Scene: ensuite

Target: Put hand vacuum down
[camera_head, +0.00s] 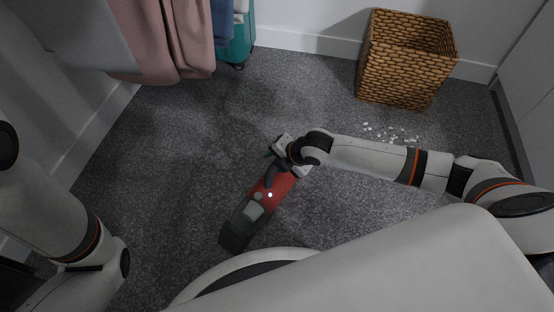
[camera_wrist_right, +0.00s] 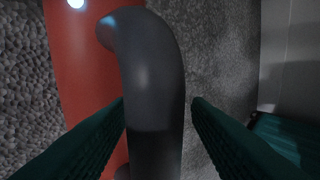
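The hand vacuum (camera_head: 270,199), red with a dark grey nozzle end, lies low at the carpet in front of my base. From above I cannot tell if all of it rests on the floor. My right gripper (camera_head: 279,160) is at its upper end. In the right wrist view, the dark handle (camera_wrist_right: 152,75) runs between the two green fingers of my right gripper (camera_wrist_right: 159,103). The left finger is close against the handle, and a narrow gap shows at the right finger, so the gripper looks open around it. The red body (camera_wrist_right: 82,60) is behind. My left gripper is out of view.
A wicker basket (camera_head: 407,62) stands at the back right, with small white bits (camera_head: 390,134) scattered on the carpet before it. Pink clothes (camera_head: 160,40) hang at the upper left beside a teal suitcase (camera_head: 238,45). The carpet (camera_head: 180,140) left of the vacuum is clear.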

